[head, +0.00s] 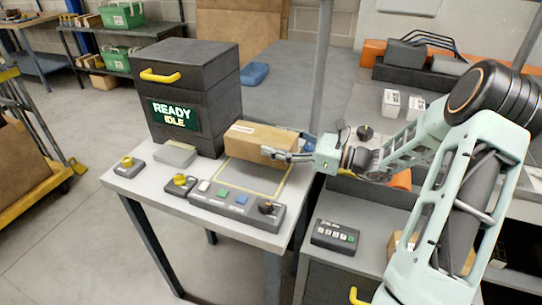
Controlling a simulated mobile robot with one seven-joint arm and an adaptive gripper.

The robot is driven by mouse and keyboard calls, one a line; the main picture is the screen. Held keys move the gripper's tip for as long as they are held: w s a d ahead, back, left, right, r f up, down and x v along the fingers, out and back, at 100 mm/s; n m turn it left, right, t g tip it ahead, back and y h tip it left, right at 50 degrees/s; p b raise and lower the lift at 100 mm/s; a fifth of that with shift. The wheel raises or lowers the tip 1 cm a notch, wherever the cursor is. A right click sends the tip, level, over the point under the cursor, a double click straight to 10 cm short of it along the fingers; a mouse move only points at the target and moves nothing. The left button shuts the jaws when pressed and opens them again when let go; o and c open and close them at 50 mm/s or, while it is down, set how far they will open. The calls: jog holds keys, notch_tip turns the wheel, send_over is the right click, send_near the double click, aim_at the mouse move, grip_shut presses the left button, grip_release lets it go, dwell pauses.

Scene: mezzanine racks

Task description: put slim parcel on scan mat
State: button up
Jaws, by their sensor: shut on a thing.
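The slim parcel is a brown cardboard box (250,139) with a white label on top. My gripper (278,152) is shut on its right end, reaching in from the right. The parcel is over the back part of the scan mat (262,178), a grey area with a yellow border on the light table. The parcel hides the mat's back part. I cannot tell whether the parcel touches the mat or is held just above it.
A dark cabinet (188,75) with a "READY IDLE" screen stands left of the mat. A button panel (236,204) lies along the table's front edge. Yellow-knobbed boxes (181,184) and a grey block (175,154) sit to the left. A blue item (308,143) is behind my gripper.

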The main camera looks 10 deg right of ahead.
jog(key=shift+w+a+f, duration=0.3)
jog(key=shift+w+f, duration=0.1)
jog(key=shift+f, duration=0.15)
jog(key=shift+w+a+f, duration=0.3)
jog(key=shift+w+f, duration=0.1)
jog(key=shift+f, duration=0.1)
jog(key=shift+w+f+b, duration=0.2)
jog(key=shift+f+b, duration=0.1)
jog(key=shift+f, duration=1.4)
jog(key=shift+f, duration=0.1)
jog(key=o, duration=2.1)
jog(key=shift+f, duration=0.1)
jog(key=shift+c, duration=0.2)
jog(key=shift+s+d, duration=0.1)
jog(key=v, duration=1.1)
jog(key=shift+s+d, duration=0.25)
jog(key=shift+s, duration=0.05)
